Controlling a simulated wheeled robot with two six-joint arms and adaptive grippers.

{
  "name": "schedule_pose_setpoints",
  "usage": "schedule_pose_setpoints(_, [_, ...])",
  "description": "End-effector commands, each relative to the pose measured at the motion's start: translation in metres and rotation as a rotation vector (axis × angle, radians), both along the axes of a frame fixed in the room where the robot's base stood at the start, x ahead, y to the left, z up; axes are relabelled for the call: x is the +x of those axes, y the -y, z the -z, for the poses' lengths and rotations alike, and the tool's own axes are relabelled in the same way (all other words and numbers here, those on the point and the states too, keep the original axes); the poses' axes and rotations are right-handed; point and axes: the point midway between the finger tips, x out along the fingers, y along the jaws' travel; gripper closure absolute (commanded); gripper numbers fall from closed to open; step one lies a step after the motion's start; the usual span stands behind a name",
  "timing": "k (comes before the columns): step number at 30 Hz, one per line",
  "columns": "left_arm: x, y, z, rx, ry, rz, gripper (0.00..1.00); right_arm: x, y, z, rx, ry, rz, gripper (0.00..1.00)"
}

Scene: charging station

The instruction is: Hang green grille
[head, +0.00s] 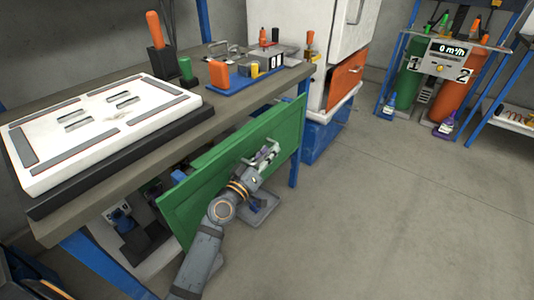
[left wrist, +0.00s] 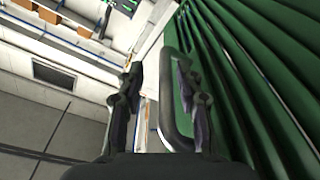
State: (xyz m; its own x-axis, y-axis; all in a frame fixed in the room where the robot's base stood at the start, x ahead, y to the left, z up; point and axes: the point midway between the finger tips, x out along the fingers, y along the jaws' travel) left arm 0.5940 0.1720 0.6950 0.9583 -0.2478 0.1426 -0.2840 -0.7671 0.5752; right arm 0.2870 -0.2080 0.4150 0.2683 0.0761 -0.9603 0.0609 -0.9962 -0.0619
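The green grille (head: 285,125) is a flat green panel standing on edge along the front of the workbench, slanted across the head view. In the left wrist view its ribbed green face (left wrist: 255,70) fills the right side. A grey rounded handle (left wrist: 166,95) stands out from it. My left gripper (head: 268,153) is in front of the grille's outer face, at the handle. In the left wrist view the fingers (left wrist: 155,72) are apart, with a bar of the handle between them, nearer the right finger. Firm contact cannot be seen. My right gripper is not in view.
The workbench (head: 60,228) carries a white panel (head: 105,118) on a black base, and a blue tray (head: 245,80) with coloured parts. A white and orange cabinet (head: 346,73) stands behind. A rack with green and orange cylinders (head: 408,75) is at back right. The floor (head: 400,210) at right is clear.

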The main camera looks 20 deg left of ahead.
Motion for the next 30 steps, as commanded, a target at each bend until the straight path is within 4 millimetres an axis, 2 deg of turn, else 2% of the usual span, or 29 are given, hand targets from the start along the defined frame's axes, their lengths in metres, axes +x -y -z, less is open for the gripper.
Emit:
schedule_pose_setpoints(9, [-0.003,-0.001,0.002,0.000,-0.003,0.001,0.61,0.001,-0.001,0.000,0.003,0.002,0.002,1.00])
schedule_pose_setpoints(11, [-0.011,-0.003,0.004,0.000,-0.004,0.001,0.61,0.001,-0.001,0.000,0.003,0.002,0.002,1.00])
schedule_pose_setpoints(18, [-0.055,-0.014,0.010,0.001,-0.004,0.001,0.61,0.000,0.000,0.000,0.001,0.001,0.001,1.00])
schedule_pose_setpoints(21, [-0.065,-0.017,0.010,0.001,-0.001,0.000,0.61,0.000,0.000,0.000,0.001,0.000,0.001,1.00])
schedule_pose_setpoints(30, [-0.072,-0.019,0.010,0.001,0.001,-0.001,0.61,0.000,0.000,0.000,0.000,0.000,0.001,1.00])
